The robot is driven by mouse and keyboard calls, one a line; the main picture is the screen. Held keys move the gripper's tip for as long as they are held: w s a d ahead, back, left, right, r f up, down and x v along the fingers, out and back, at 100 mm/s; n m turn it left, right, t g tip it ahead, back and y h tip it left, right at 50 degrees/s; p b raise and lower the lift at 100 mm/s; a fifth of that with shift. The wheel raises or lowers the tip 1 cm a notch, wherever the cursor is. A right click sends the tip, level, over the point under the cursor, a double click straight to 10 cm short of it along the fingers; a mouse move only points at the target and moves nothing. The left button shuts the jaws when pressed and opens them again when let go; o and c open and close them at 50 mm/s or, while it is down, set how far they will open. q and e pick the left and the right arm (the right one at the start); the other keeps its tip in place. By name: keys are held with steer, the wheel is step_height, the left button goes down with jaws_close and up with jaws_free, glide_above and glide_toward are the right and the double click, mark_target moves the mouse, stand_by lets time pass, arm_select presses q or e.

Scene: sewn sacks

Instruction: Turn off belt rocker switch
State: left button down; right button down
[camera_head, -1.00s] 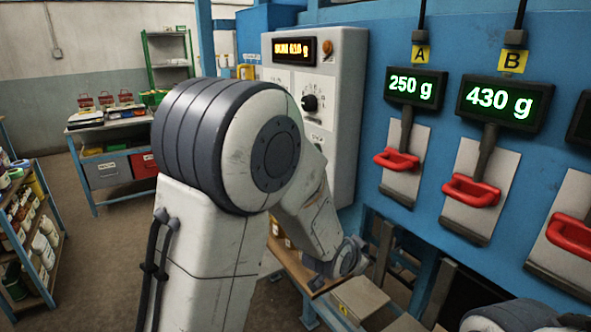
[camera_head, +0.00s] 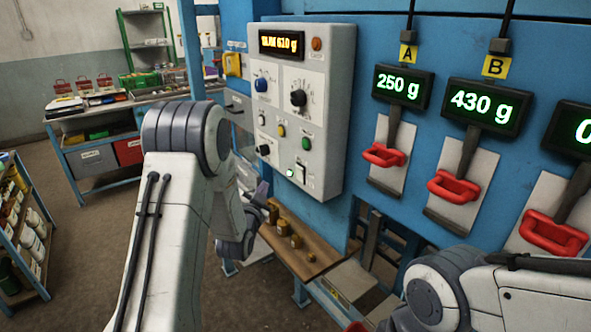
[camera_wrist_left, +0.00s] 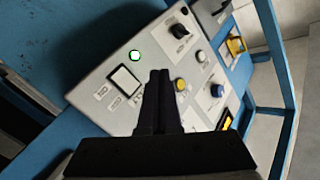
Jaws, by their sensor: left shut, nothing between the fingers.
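The white control panel (camera_head: 335,110) hangs on the blue wall, with knobs, buttons and an amber display. A pale rocker switch (camera_head: 300,172) sits low on it, beside a lit green lamp (camera_head: 291,171). In the left wrist view the rocker (camera_wrist_left: 125,80) is a white square in a dark frame, with the lit lamp (camera_wrist_left: 134,56) near it. My left gripper (camera_head: 264,188) is below and left of the rocker. In the left wrist view its dark fingers (camera_wrist_left: 159,76) are together and empty, seen over the panel beside the rocker. I cannot tell any contact. My right gripper is out of view.
A wooden shelf (camera_head: 318,254) with small brass-coloured weights lies below the panel. Red handles (camera_head: 383,155) under the lit displays stick out to the right. Other knobs, such as the black one (camera_wrist_left: 180,32), crowd the panel. Open floor lies left.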

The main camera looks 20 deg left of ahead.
mark_target(295, 168)
arm_select(q)
steer(key=w+d+r+p, duration=0.1)
steer(key=w+d, duration=0.4)
steer(key=w, duration=0.2)
steer(key=shift+d+p, duration=0.25)
steer(key=shift+p, duration=0.1)
stand_by(0.4)
steer(key=shift+w+d, duration=0.1)
stand_by(1.6)
steer(key=shift+w+d+r+b, duration=0.1)
steer(key=shift+w+d+b, duration=0.1)
steer(key=shift+b, duration=0.1)
steer(key=shift+w+d, duration=0.15)
steer(key=shift+w, duration=0.1)
stand_by(0.6)
